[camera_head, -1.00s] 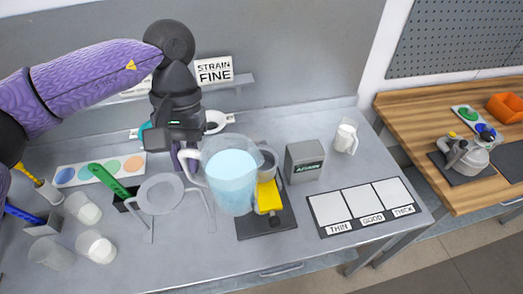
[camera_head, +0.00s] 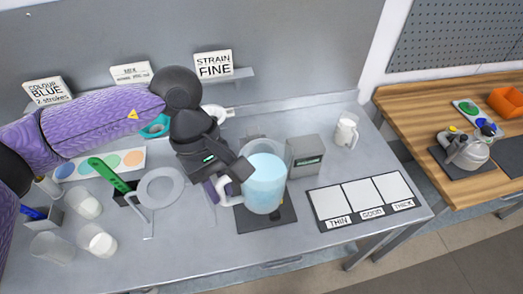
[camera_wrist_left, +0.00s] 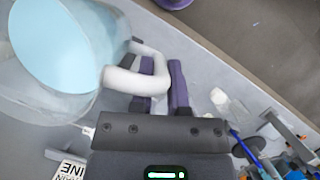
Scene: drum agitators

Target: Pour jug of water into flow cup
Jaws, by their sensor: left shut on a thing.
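The clear jug (camera_head: 264,182) holds pale blue water. It hangs about upright over the dark mat (camera_head: 263,220), where I cannot tell its height. My left gripper (camera_head: 228,183) is shut on the jug's handle, left of the jug body. In the left wrist view the jug (camera_wrist_left: 65,50) fills the upper left, and its white handle passes between the purple fingers (camera_wrist_left: 162,88). The device with a yellow part on the mat is hidden behind the jug. I cannot tell for sure which vessel is the flow cup. My right gripper is out of view.
A grey box (camera_head: 303,156) stands just right of the jug, with a white cup (camera_head: 346,131) beyond. The THIN/GOOD/THICK board (camera_head: 366,202) lies at the right. Labels line the back shelf.

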